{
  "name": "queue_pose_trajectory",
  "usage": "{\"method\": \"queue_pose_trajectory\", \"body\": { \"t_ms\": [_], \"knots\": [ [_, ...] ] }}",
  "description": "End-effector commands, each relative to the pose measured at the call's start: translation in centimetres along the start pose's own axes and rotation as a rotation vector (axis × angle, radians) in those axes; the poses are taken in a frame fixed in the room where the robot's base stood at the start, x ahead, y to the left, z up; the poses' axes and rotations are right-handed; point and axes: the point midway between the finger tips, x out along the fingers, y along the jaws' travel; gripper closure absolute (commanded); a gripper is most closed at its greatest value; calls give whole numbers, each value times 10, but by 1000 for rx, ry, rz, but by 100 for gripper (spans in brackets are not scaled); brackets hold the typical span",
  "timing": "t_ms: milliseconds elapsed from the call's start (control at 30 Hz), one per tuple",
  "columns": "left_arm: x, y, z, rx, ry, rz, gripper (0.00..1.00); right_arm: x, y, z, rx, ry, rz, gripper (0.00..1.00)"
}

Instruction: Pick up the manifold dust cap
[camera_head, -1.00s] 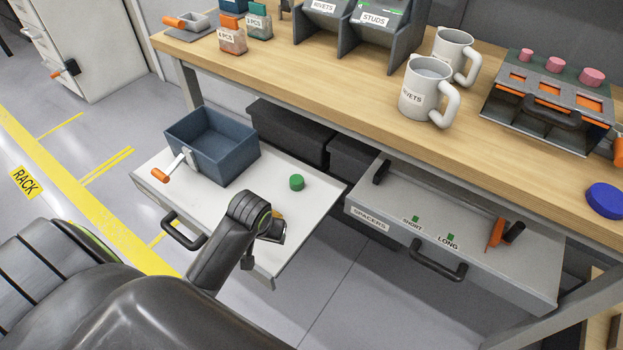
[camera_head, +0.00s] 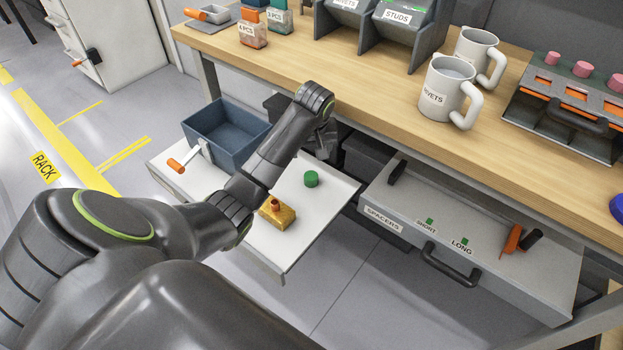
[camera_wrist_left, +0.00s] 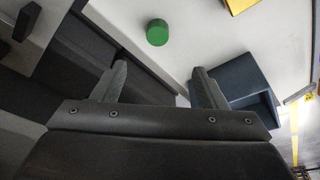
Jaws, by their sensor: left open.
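A small green round cap (camera_head: 311,179) lies on the white drawer tray (camera_head: 335,192). A brass-yellow block (camera_head: 283,220) with a small red cap (camera_head: 275,203) on top sits on the same tray, partly behind my left arm. The frames do not show which is the manifold dust cap. My left gripper (camera_head: 326,148) is open and empty, above the tray's back edge. In the left wrist view, the green cap (camera_wrist_left: 157,33) stands beyond and between the open fingers (camera_wrist_left: 160,85), apart from them. The yellow block (camera_wrist_left: 242,4) is cut off at the top edge there.
A blue bin (camera_head: 226,137) stands at the tray's left. A spacers drawer (camera_head: 455,220) stands open at right. The wooden bench (camera_head: 390,110) overhangs behind my gripper, with dark boxes (camera_head: 368,160) below and mugs (camera_head: 445,90) on top.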

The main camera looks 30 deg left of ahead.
Motion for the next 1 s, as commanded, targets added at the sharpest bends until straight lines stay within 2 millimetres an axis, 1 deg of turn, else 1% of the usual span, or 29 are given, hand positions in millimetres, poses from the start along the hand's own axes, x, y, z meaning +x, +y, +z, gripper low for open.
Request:
{"method": "queue_pose_trajectory", "body": {
  "t_ms": [200, 600, 800, 1000],
  "knots": [
    [38, -1, 2, 0, -5, -3, 34, -5, -6, -16, 14, 2, -10, 64],
    [99, 0, 2, 2, -3, -3, 34, -28, -15, -46, 40, -2, -31, 64],
    [115, 0, 1, 2, -1, -1, 34, -39, -18, -53, 48, -6, -40, 64],
    [121, 0, 1, 2, -1, 0, 34, -43, -19, -57, 51, -7, -44, 64]
  ]
}}
